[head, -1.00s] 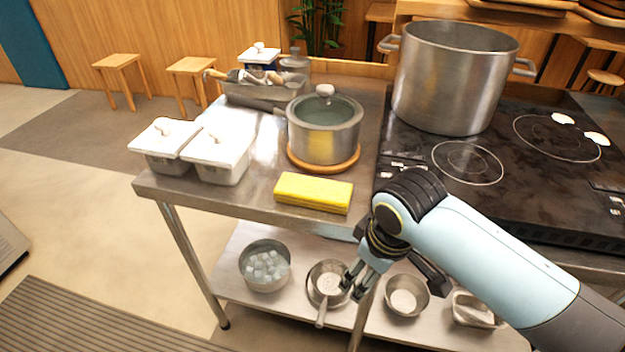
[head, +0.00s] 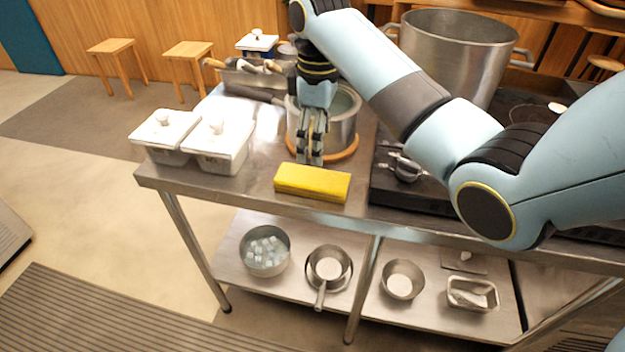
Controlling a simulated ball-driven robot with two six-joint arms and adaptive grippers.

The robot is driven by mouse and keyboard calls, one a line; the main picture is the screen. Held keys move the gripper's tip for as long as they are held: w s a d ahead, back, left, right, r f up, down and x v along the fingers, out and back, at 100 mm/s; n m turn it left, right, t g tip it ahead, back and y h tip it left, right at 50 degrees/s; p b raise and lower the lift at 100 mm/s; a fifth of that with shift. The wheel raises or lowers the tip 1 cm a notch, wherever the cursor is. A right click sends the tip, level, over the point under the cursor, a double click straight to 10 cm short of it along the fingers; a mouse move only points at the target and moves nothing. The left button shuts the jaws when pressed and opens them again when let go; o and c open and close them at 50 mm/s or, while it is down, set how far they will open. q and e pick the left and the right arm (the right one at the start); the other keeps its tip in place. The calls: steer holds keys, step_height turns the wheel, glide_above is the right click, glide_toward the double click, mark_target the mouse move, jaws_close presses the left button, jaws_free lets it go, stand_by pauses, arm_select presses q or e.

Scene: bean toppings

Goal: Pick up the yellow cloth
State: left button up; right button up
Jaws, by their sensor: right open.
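The yellow cloth (head: 312,184) is a folded, flat rectangular block lying on the steel counter near its front edge, in the middle of the head view. My right gripper (head: 310,162) points down just above and behind the cloth, in front of the pot. Its jaws are open and hold nothing. Whether the fingertips touch the cloth cannot be told. My left gripper is not in view.
A pot (head: 344,128) on a round wooden board (head: 346,151) stands right behind the cloth, partly hidden by my right arm. White lidded containers (head: 219,146) stand to the left. A large pot (head: 455,55) stands on the black stove.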

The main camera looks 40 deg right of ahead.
mark_target(313, 175)
steer(key=shift+w+f, duration=0.1)
steer(key=shift+w, duration=0.2)
step_height(313, 175, down, 4)
steer(key=shift+r, duration=0.1)
steer(key=shift+a+f, duration=0.15)
steer(key=shift+f, duration=1.45)
steer(key=shift+a+f, duration=0.1)
steer(key=shift+f, duration=1.45)
steer(key=c, duration=1.1)
